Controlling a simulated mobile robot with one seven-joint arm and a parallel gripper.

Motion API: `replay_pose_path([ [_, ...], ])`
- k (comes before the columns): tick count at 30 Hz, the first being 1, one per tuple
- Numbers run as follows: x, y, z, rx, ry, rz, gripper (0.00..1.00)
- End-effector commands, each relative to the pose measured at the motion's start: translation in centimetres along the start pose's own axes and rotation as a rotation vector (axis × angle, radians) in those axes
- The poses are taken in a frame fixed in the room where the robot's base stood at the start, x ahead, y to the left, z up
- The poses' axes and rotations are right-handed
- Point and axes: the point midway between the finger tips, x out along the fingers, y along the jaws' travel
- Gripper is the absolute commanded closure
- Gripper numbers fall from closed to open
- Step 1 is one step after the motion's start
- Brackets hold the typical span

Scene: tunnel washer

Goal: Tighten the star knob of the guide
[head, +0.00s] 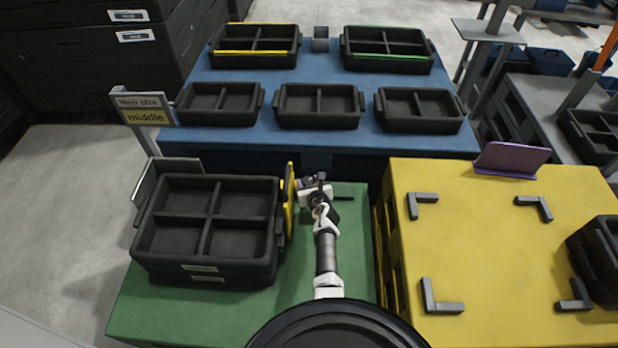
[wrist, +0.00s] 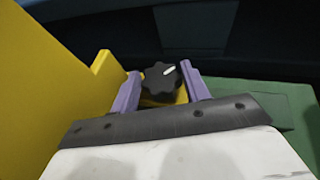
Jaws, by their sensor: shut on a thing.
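The black star knob (wrist: 158,79) is in the wrist view between the two purple fingers of my gripper (wrist: 160,72). My gripper is shut on it, with a finger on each side. A white mark shows on the knob's upper right. The yellow guide (wrist: 45,85) fills the left of the wrist view as a tall plate, and a yellow part shows just behind the knob. In the head view the guide (head: 289,200) stands upright along the right side of the black crates, and my gripper (head: 316,186) is just right of it. The knob cannot be made out clearly there.
Stacked black divided crates (head: 205,268) sit on the green table (head: 140,305), against a grey plate at the left. A sign (head: 143,108) reads "middle". A blue table (head: 320,140) with several black trays is behind. A yellow table (head: 490,250) with grey corner brackets stands right.

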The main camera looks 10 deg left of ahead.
Motion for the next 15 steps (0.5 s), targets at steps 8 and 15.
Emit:
replay_pose_path([
  [8,0.02,0.06,-0.13,0.009,0.002,-0.016,0.77],
  [15,0.03,0.06,-0.14,0.008,0.002,-0.015,0.53],
])
